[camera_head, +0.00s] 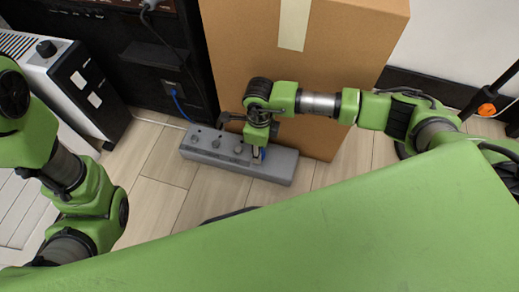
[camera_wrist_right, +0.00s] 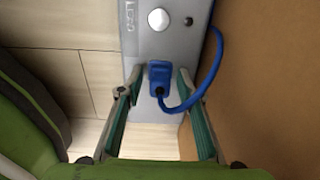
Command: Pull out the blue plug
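The blue plug (camera_wrist_right: 159,76) sits in the grey power strip (camera_wrist_right: 166,38), with its blue cable curving off to the right in the wrist view. In the head view the power strip (camera_head: 205,158) lies on the floor, and only a bit of the blue plug (camera_head: 263,154) shows beside my fingers. In the head view the right gripper (camera_head: 257,152) points down at the strip's right part. My left arm shows at the left, but its gripper is out of view.
A large cardboard box (camera_head: 240,60) stands right behind the strip. A black cabinet (camera_head: 165,60) with a blue cable (camera_head: 179,105) is behind on the left, near a white-and-black device (camera_head: 75,80). Wooden floor (camera_head: 155,195) is clear in front of the strip.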

